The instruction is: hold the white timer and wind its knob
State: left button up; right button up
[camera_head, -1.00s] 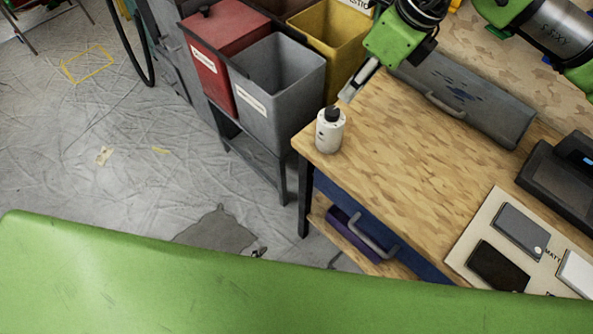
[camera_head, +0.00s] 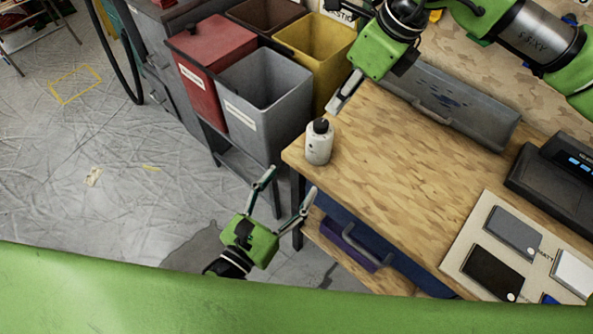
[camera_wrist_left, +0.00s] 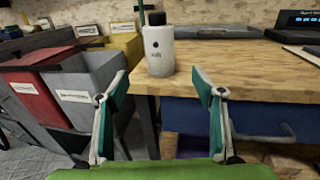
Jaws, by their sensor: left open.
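The white timer (camera_head: 319,147) is a small upright cylinder with a black knob (camera_head: 320,125) on top, standing near the left corner of the wooden bench. My left gripper (camera_head: 288,185) is open and empty, in front of the bench corner and apart from the timer. In the left wrist view the timer (camera_wrist_left: 158,55) stands beyond and above the gap between the open fingers (camera_wrist_left: 160,88). My right gripper (camera_head: 342,94) reaches in from the top right, its fingers pointing down towards the knob from just behind it. I see no contact, and its finger gap is not clear.
The wooden bench (camera_head: 400,170) is clear around the timer. A grey bin (camera_head: 262,110), a red bin (camera_head: 205,75) and a yellow bin (camera_head: 318,50) stand left of it. A grey tray (camera_head: 455,100) lies at the back. A board with dark tiles (camera_head: 460,235) is at the right.

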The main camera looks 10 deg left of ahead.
aim_at(313, 152)
pick_arm(q)
jog(key=x, duration=1.3)
jog(key=shift+w, duration=0.2)
